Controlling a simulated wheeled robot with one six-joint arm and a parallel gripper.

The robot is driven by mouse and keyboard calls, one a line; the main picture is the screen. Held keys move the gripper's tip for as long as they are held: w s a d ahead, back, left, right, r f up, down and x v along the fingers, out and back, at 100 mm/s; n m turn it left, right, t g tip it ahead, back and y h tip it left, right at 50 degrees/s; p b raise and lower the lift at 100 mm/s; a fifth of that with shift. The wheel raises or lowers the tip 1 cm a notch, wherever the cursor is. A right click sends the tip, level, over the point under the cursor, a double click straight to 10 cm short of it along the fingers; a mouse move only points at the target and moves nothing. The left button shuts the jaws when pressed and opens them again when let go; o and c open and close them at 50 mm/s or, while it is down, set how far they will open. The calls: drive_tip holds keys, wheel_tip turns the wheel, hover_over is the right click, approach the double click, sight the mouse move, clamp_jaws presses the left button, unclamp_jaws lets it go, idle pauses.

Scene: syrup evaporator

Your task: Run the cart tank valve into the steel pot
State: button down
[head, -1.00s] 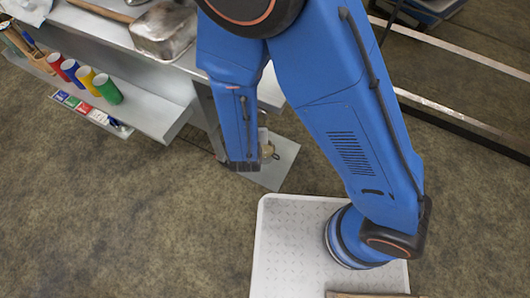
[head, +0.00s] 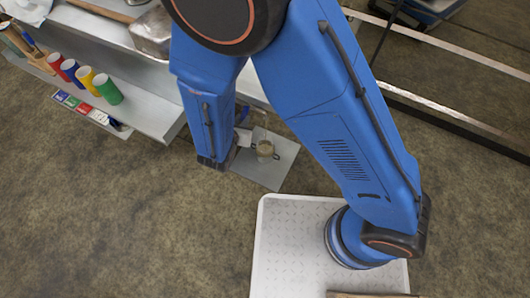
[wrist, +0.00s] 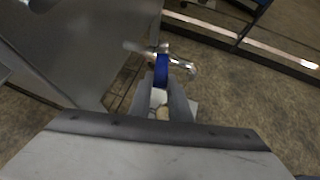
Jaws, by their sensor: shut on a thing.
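In the wrist view my gripper (wrist: 161,88) is shut on a blue lever (wrist: 161,68), which stands between its two fingertips. The lever joins a shiny metal valve (wrist: 182,64) with a short spout pointing right. A large grey metal tank wall (wrist: 85,45) fills the left of that view. A small pale and tan patch below the fingers in the wrist view is too small to identify.
A grey shelf holds several coloured cups (head: 107,90) at the left. A metal pan (head: 152,32) sits on the bench above it. A white textured platform (head: 285,240) lies at bottom centre. Brown floor is open at the lower left and right.

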drive_tip(key=shift+a, duration=0.1)
drive_tip(key=a+m+h, duration=0.2)
drive_tip(key=m, duration=0.1)
drive_tip(key=shift+w+g+h, duration=0.3)
drive_tip(key=shift+w+h, duration=0.05)
drive_tip(key=shift+h, duration=0.05)
drive_tip(key=c, duration=1.5)
unclamp_jaws()
drive_tip(key=shift+a, duration=0.1)
drive_tip(key=shift+v, duration=4.5)
